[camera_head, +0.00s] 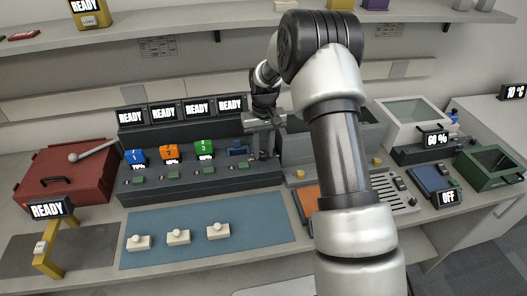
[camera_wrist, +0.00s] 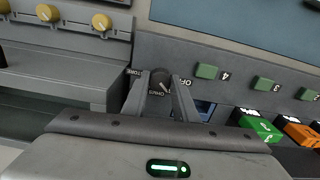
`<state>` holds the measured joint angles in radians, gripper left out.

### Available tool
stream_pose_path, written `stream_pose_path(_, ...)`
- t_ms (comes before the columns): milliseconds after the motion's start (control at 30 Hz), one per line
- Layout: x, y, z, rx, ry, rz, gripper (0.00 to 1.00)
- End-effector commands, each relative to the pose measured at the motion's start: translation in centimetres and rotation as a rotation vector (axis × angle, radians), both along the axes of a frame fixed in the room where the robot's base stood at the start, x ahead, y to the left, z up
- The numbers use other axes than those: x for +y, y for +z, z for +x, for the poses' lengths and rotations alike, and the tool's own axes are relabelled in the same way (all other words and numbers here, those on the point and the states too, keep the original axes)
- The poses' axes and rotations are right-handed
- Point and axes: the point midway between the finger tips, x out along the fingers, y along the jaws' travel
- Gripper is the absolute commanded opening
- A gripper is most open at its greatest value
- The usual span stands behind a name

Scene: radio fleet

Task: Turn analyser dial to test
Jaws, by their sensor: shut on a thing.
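The dark dial (camera_wrist: 160,78) is on the grey front panel of the bay rack, at the rack's right end in the head view. White lettering surrounds it; one mark reads OFF, and the others are too small or upside down to read surely. My gripper (camera_wrist: 160,98) has its two fingers on either side of the dial, shut on it. The dial's pointer setting is not clear. In the head view my gripper (camera_head: 263,150) reaches down at the rack's right end, and the dial is hidden there.
The rack (camera_head: 185,180) holds blue, orange and green radios below several READY screens. A grey unit (camera_wrist: 60,60) with yellow knobs stands close beside the dial. A blue mat (camera_head: 200,252) with several white pieces lies in front. A red case (camera_head: 65,175) is at left.

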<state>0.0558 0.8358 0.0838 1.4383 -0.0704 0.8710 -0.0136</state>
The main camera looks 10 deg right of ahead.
Motion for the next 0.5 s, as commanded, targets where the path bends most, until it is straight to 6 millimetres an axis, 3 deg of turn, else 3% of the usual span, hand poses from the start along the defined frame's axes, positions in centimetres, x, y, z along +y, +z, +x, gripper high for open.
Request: stream_pose_path(500, 0.03, 0.07, 0.04, -0.001, -0.061, 0.001, 0.04)
